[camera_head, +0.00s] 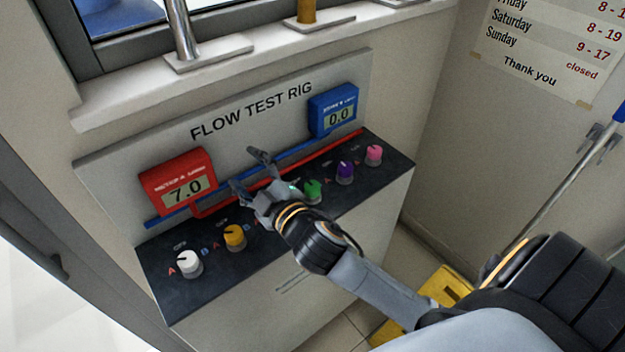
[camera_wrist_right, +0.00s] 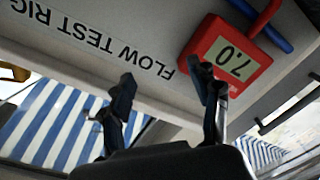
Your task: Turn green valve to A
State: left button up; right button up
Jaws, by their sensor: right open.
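The green valve (camera_head: 312,191) is a small knob on the dark top of the flow test rig (camera_head: 177,288), in the row of coloured knobs. Its lower left is close behind my right gripper in the head view, and its pointer and letters are too small to read. My right gripper (camera_head: 251,170) is open and empty, over the rig just left of the green valve, with its fingers toward the back panel. In the right wrist view its two fingertips (camera_wrist_right: 163,88) stand apart with nothing between them. My left gripper is not in view.
White (camera_head: 189,264), yellow (camera_head: 234,237), purple (camera_head: 345,173) and pink (camera_head: 374,155) knobs share the rig top. A red meter (camera_head: 178,180) reads 7.0 and a blue meter (camera_head: 333,110) reads 0.0. Red and blue pipes run along the back panel. A yellow object (camera_head: 447,287) stands on the floor.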

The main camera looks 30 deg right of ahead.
jog(key=w+a+r+n+t+y, duration=0.2)
jog(key=a+r+n+y, duration=0.5)
jog(key=r+n, duration=0.2)
jog(key=s+a+r+n+g+y, duration=0.3)
jog(key=a+n+g+y, duration=0.65)
jog(key=n, duration=0.75)
jog(key=n+g+h, duration=1)
jog(key=h, duration=0.8)
send_over(312, 185)
notch_tip(312, 185, down, 11)
notch_tip(312, 185, down, 12)
jog(key=p, duration=0.4)
jog(key=shift+s, duration=0.1)
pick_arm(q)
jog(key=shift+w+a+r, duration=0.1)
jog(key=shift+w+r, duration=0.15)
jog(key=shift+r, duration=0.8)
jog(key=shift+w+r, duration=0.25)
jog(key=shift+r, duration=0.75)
pick_arm(e)
jog(key=shift+f, duration=0.8)
